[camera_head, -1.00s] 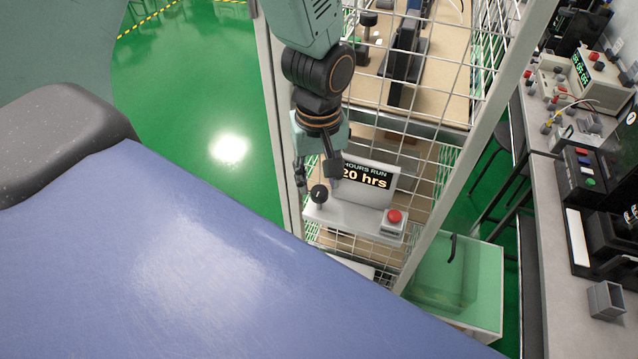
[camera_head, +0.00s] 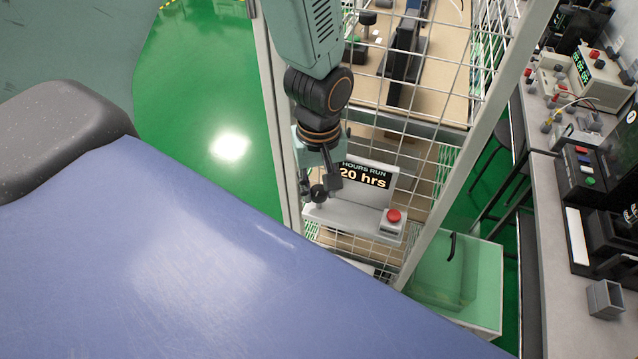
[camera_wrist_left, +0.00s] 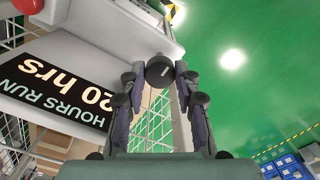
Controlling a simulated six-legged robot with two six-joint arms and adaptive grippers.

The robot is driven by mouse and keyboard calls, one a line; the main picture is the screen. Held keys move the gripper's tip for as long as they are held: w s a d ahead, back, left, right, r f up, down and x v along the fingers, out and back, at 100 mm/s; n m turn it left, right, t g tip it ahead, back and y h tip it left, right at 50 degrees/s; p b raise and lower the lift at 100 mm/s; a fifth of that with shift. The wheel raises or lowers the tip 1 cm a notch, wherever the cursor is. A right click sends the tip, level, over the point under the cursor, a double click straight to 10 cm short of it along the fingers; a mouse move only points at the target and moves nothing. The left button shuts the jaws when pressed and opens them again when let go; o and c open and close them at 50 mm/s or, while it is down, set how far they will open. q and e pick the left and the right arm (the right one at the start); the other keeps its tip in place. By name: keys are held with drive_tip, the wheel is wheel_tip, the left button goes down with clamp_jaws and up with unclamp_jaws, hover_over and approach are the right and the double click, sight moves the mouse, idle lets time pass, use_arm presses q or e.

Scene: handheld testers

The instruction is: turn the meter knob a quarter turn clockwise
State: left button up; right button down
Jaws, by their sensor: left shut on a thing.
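The meter is a light grey panel (camera_head: 352,216) on the wire rack, with a black display (camera_head: 366,175) reading "HOURS RUN 20 hrs". Its black round knob (camera_head: 318,193) is at the panel's left end. My left gripper (camera_head: 319,188) comes down from above and is shut on the knob. In the left wrist view the knob (camera_wrist_left: 160,71) sits between the two fingertips, and a pale line shows on its face. The display (camera_wrist_left: 58,90) is left of the fingers there. My right gripper is not in view.
A red button (camera_head: 394,215) is at the panel's right end. The wire mesh (camera_head: 430,150) and a grey post (camera_head: 478,140) stand close around the panel. A green clear box (camera_head: 455,275) is at lower right. A bench with instruments runs along the right.

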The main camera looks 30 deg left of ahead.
use_arm(q)
drive_tip(key=shift+w, duration=0.1)
clamp_jaws()
drive_tip(key=m, duration=0.4)
drive_tip(key=shift+r, duration=0.1)
drive_tip(key=m, duration=0.4)
drive_tip(key=shift+w+m, duration=0.1)
drive_tip(key=shift+m, duration=0.3)
drive_tip(key=m, duration=0.9)
drive_tip(key=shift+w, duration=0.1)
